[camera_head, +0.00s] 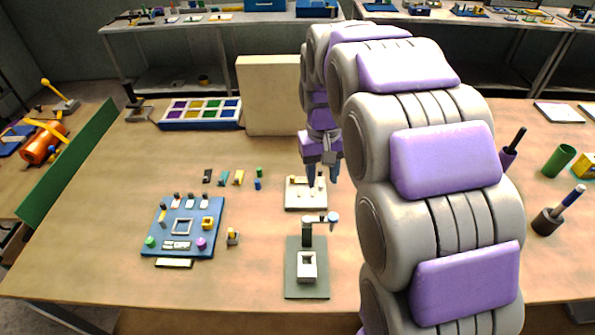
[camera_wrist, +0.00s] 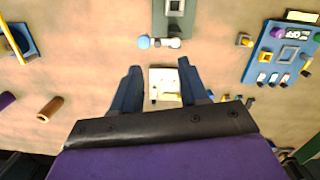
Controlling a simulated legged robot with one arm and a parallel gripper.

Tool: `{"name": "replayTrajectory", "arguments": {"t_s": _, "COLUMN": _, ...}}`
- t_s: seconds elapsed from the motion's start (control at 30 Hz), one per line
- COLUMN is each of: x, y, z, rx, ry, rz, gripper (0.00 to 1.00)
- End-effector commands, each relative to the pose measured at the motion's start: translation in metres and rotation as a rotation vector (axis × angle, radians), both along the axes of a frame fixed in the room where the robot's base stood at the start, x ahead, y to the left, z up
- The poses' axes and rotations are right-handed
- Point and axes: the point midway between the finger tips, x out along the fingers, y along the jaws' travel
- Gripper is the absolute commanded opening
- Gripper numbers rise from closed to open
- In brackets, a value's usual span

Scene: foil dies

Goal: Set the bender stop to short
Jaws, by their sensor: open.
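My gripper (camera_head: 323,180) is over the far middle of the table, just above a small white plate (camera_head: 305,204) with pegs and small yellowish parts on it. In the wrist view my gripper (camera_wrist: 159,67) has its two blue fingers spread apart, with the white plate (camera_wrist: 160,77) showing between them and nothing held. The plate may be the bender; its stop and setting are too small to tell. A grey-green base (camera_head: 306,290) with a post, a round blue-white knob and a white square frame stands nearer the front. It also shows in the wrist view (camera_wrist: 175,8).
A blue board (camera_head: 190,215) with several small parts lies to the left. Small coloured blocks (camera_head: 239,177) sit behind it. A compartment tray (camera_head: 200,124) and a beige block (camera_head: 268,95) stand at the back. A green cup (camera_head: 559,160) and dark holders are at right.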

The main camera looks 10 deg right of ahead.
Motion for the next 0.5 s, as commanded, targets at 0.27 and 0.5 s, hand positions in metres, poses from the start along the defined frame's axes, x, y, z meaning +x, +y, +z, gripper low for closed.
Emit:
{"name": "replayTrajectory", "arguments": {"t_s": 0.27, "x": 0.085, "y": 0.006, "z": -0.007, "rx": -0.006, "ry": -0.021, "rz": 0.025, "gripper": 0.44}}
{"name": "replayTrajectory", "arguments": {"t_s": 0.5, "x": 0.149, "y": -0.006, "z": -0.024, "rx": 0.008, "ry": -0.044, "rz": 0.045, "gripper": 0.44}}
